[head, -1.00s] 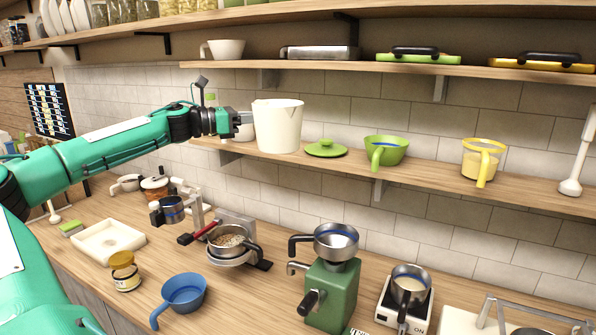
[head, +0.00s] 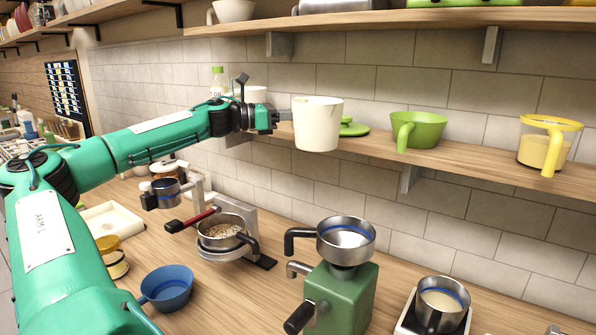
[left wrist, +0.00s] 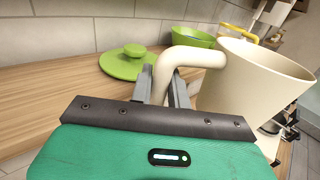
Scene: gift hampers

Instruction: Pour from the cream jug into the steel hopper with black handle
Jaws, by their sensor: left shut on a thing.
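The cream jug (head: 317,125) is upright in the air in front of the middle shelf. My left gripper (head: 283,117) is shut on its handle; in the left wrist view the handle (left wrist: 190,60) sits between the fingers (left wrist: 165,88) and the jug body (left wrist: 250,85) hangs to the right. The inside bottom of the jug is hidden. The steel hopper with black handle (head: 345,238) sits on top of a green grinder (head: 343,290), below and slightly right of the jug, its black handle (head: 298,240) pointing left. My right gripper is in neither view.
The middle shelf holds a green lid (head: 352,129), a green bowl (head: 419,129) and a yellow-rimmed measuring jug (head: 546,146). On the counter are a pan of grains (head: 222,230), a blue bowl (head: 168,287) and a steel pan on a scale (head: 441,301). Air above the hopper is clear.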

